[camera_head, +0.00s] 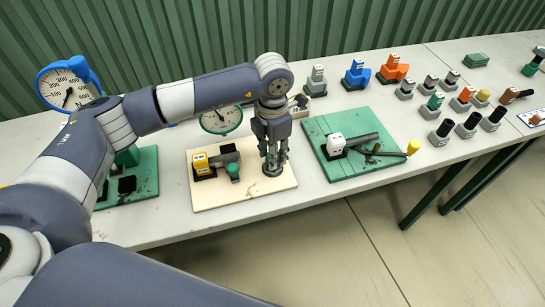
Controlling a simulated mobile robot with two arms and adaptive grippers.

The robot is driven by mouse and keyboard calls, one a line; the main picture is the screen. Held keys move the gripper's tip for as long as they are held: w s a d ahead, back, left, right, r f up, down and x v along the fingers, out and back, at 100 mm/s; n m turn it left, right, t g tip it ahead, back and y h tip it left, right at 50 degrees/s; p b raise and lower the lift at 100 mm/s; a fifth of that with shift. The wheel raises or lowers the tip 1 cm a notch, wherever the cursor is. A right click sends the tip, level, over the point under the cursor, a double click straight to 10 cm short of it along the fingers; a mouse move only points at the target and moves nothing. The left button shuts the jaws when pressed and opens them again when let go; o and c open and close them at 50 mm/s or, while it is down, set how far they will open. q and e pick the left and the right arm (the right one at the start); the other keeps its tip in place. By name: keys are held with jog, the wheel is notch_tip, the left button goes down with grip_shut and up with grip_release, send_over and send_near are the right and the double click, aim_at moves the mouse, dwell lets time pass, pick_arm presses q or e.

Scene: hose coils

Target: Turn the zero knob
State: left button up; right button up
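My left gripper (272,153) points down over the right part of a cream board (215,198). Its fingers are beside or around a small upright metal piece with a round base (273,170); I cannot tell whether they touch it. The board also bears a yellow block (201,162) and a grey part with a green knob-like piece (234,172). A green-rimmed dial gauge (221,119) stands behind the board, partly hidden by my arm. No zero label is readable, so I cannot tell which piece is the zero knob. My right gripper is out of view.
A blue-rimmed gauge (66,88) stands at the left, above a green board (142,186). Another green board (350,168) with a white block (336,143) and a yellow-tipped lever (413,147) lies to the right. Several coloured fittings fill the table's right part.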

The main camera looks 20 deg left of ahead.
pick_arm(q)
jog(key=shift+w+r+n+b, duration=0.1)
jog(key=shift+n+b, duration=0.6)
jog(key=shift+n, duration=0.4)
jog(key=o, duration=1.1)
jog(key=shift+c, duration=0.2)
notch_tip(320, 180, up, 12)
